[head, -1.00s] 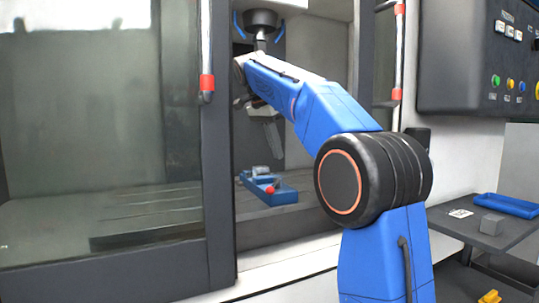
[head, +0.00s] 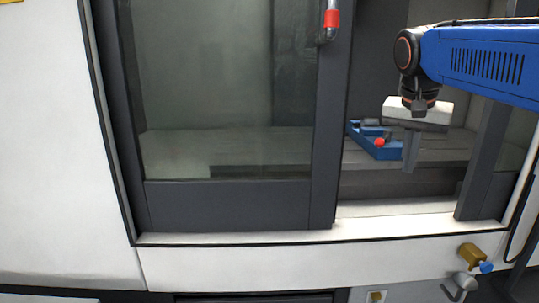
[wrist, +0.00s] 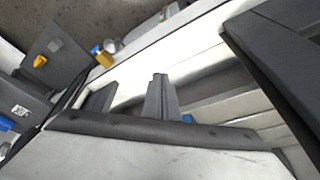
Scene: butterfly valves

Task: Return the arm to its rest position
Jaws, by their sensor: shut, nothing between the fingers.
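My gripper (head: 410,165) points down from my blue arm at the right of the head view. Its fingers are together with nothing between them. It hangs in front of the machine's open doorway, overlapping the right end of a blue vise (head: 362,137) with a red ball-ended handle (head: 379,142). In the wrist view my gripper (wrist: 158,82) shows as closed grey fingers beyond its pale body. Below them is the machine's white sill (wrist: 205,60). A small blue bit beside the fingers may be the vise. The rest of my arm is cut off by the head view's right edge.
The dark-framed glass door (head: 230,100) covers the middle, with a red-ended handle (head: 331,18). A brass valve (head: 470,254) with a blue part juts out below the doorway.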

